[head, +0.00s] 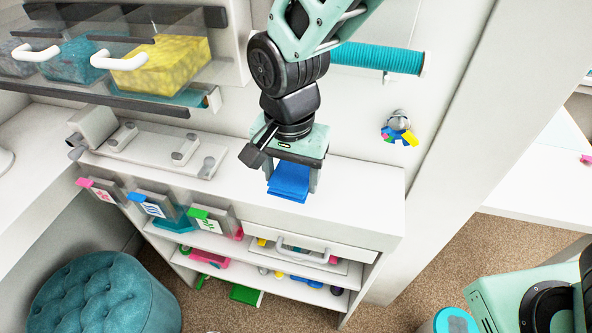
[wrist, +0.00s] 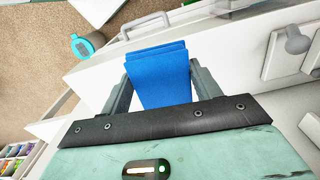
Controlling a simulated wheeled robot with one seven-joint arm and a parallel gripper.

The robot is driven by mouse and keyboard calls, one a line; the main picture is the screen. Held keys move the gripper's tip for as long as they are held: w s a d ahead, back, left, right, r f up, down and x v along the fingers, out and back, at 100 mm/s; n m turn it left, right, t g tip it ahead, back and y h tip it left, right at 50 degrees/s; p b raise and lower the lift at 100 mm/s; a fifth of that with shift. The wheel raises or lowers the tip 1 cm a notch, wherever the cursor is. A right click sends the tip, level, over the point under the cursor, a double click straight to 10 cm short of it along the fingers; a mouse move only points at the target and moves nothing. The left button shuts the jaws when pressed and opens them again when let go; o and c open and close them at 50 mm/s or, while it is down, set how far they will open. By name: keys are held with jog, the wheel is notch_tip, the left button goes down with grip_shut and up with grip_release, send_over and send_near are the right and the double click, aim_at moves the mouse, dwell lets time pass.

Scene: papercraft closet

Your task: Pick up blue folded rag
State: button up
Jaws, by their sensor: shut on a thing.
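The blue folded rag (head: 289,181) is between the fingers of my gripper (head: 291,182), at the top of the white cabinet. In the wrist view the rag (wrist: 160,75) shows as a flat blue folded stack, with my gripper's fingers (wrist: 160,88) on its left and right sides. My gripper is shut on the rag and points down. Whether the rag still touches the cabinet top I cannot tell.
The white cabinet top (head: 350,205) is clear to the right. A grey rail with knobs (head: 150,148) lies to the left. Clear bins (head: 130,60) hang above left. A drawer handle (head: 300,252) and open shelves are below. A teal pouf (head: 105,295) stands front left.

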jog(key=s+a+b, duration=0.1)
jog(key=s+a, duration=0.1)
jog(key=s, duration=0.5)
jog(key=s+a+b, duration=0.1)
jog(key=s+a, duration=0.2)
jog(key=s, duration=0.5)
jog(key=shift+a+b, duration=0.15)
jog(key=shift+b, duration=0.2)
jog(key=shift+o, duration=0.3)
